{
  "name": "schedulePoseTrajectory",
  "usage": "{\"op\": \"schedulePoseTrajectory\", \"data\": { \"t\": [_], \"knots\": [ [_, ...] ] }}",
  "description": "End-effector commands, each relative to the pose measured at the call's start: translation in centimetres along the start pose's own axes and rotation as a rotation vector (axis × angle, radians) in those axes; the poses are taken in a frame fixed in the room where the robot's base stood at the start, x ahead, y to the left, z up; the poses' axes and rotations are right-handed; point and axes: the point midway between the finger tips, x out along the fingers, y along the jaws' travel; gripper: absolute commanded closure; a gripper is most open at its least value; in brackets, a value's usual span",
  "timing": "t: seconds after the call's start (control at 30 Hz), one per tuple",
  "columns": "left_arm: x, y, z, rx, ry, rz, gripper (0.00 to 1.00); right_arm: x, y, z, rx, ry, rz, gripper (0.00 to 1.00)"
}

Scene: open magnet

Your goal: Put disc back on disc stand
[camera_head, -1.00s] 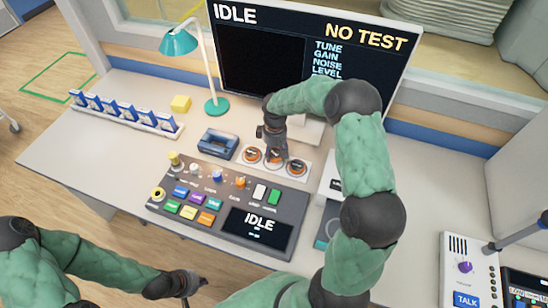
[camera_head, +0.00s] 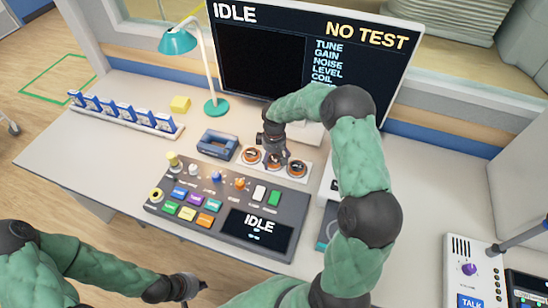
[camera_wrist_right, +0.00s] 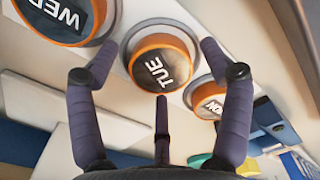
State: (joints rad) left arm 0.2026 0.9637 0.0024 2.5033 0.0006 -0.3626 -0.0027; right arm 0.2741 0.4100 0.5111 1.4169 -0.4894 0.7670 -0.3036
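A white disc stand (camera_head: 309,158) lies on the desk below the monitor. It carries three orange-rimmed discs, which the right wrist view shows labelled WED (camera_wrist_right: 62,18), TUE (camera_wrist_right: 160,62) and a partly hidden one ending in "ON" (camera_wrist_right: 208,98). All three appear seated in their places. My right gripper (camera_wrist_right: 157,45) is open and empty, its fingers spread on either side of the TUE disc; I cannot tell whether they touch it. In the head view it is over the middle disc. My left gripper (camera_head: 192,285) is low at the bottom, away from the stand, its fingers small and unclear.
A grey control panel (camera_head: 185,222) with coloured buttons stands in front of the stand. A rack of blue-white cards (camera_head: 125,115) is at left. The desk's right side has free room.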

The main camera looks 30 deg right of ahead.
Motion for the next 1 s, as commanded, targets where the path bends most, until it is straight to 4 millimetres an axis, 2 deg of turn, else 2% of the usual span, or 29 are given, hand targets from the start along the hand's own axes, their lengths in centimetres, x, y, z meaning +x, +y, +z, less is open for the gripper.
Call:
{"op": "schedulePoseTrajectory", "data": {
  "t": [0.27, 0.37, 0.7, 0.9, 1.0],
  "knots": [
    [-0.4, 0.1, 0.0, 0.0, 0.0, 0.0, 1.0, -0.9, 0.0, 0.0, 0.0, 0.002, 0.001, 0.2],
    [-0.8, 0.3, 0.0, 0.0, 0.0, 0.0, 1.0, -2.3, 0.1, -0.1, 0.0, 0.003, 0.002, 0.2],
    [-2.7, 1.0, 0.1, 0.0, 0.0, 0.0, 1.0, -9.0, 0.0, -0.1, -0.001, 0.002, 0.002, 0.2],
    [-3.3, 1.2, 0.1, 0.0, 0.0, 0.0, 1.0, -11.5, 0.0, 0.0, 0.0, 0.001, 0.001, 0.2],
    [-3.4, 1.2, 0.1, 0.0, 0.0, 0.0, 1.0, -12.1, 0.0, 0.0, 0.0, 0.0, 0.0, 0.2]
  ]
}}
